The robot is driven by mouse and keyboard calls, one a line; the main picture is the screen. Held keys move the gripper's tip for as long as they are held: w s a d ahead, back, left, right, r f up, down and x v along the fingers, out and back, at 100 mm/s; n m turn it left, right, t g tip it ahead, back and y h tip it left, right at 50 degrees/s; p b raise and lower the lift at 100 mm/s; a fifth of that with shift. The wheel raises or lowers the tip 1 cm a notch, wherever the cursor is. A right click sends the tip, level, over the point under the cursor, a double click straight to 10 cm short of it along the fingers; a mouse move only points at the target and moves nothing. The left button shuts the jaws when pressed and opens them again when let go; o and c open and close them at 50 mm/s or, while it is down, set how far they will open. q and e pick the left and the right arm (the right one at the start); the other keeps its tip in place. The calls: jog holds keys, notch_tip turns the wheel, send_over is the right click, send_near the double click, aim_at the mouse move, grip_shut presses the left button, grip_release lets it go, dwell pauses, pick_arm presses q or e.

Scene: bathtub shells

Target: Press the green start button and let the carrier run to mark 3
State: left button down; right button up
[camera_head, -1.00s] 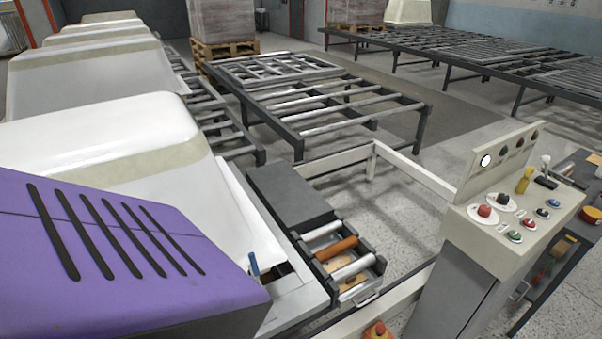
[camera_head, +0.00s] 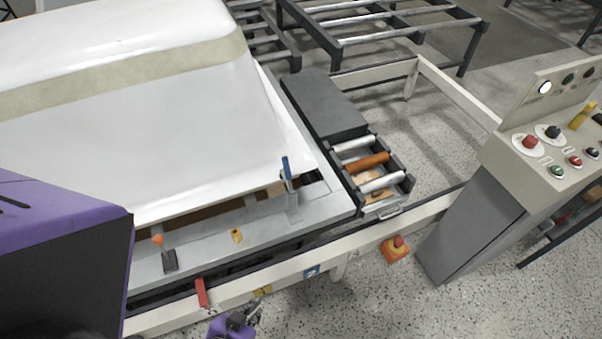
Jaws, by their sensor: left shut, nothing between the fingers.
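The green button (camera_head: 557,171) is at the front of the sloped panel on the control console (camera_head: 490,220), at the right. A white bathtub shell (camera_head: 150,130) lies on a grey carrier frame (camera_head: 230,240) on the track. A blue plate (camera_head: 311,272) that seems to read 2 is on the cream rail; I cannot make out a mark 3. My left gripper (camera_head: 252,309) is shut and empty at the bottom edge, in front of the rail and far left of the console. My right gripper is not in view.
Red knobs (camera_head: 530,142) and a black one (camera_head: 553,132) share the panel. A red-and-yellow button box (camera_head: 396,248) is by the rail, left of the console. A roller unit (camera_head: 365,165) stands beside the carrier. A red lever (camera_head: 201,292) is on the rail. Speckled floor (camera_head: 345,310) is open below.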

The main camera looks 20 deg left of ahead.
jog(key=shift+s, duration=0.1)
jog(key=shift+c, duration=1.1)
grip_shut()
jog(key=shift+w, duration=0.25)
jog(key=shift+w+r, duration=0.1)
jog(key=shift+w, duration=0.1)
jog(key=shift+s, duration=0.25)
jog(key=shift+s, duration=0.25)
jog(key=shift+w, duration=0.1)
